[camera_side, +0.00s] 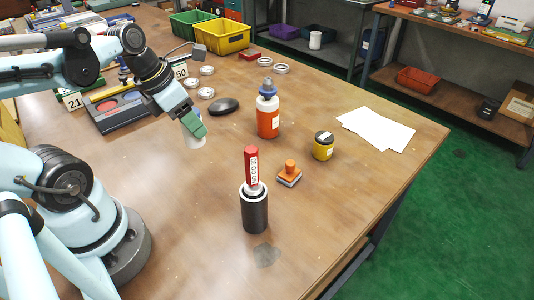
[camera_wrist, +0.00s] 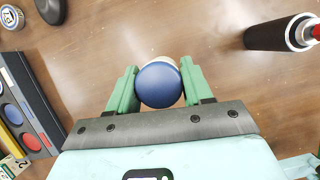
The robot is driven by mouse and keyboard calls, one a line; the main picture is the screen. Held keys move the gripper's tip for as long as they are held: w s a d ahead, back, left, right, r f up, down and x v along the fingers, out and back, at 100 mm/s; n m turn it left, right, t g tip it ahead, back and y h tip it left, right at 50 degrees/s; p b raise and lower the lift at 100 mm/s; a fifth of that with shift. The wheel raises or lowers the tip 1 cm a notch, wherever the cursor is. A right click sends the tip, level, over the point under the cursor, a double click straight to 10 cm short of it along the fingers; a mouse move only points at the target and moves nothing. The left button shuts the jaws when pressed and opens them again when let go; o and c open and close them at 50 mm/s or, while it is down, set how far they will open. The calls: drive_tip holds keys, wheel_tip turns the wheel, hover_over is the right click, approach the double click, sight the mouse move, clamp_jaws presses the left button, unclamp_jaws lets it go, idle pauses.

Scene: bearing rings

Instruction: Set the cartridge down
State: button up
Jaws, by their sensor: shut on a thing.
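My gripper (camera_side: 193,124) has green fingers and is shut on the cartridge, a white cylinder (camera_side: 197,143) that shows below the fingers in the side view. In the wrist view, a round blue end of the cartridge (camera_wrist: 159,86) sits between both fingers of my gripper (camera_wrist: 160,82), with some white behind it. The cartridge is over an open part of the brown table (camera_side: 190,220). I cannot tell whether its lower end touches the table.
A black cylinder (camera_side: 255,210) holding a red gauge (camera_side: 251,165) stands front right. An orange bottle (camera_side: 268,120), yellow jar (camera_side: 322,148), orange stamp (camera_side: 289,176) and black mouse-like object (camera_side: 223,106) stand around. A grey tray (camera_side: 113,121) lies left. Table is bare near the cartridge.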

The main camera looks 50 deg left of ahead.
drive_tip(key=shift+w+a+f, duration=0.1)
drive_tip(key=shift+a+f, duration=4.3)
drive_tip(key=shift+f, duration=0.2)
drive_tip(key=shift+f, duration=0.1)
drive_tip(key=o, duration=1.1)
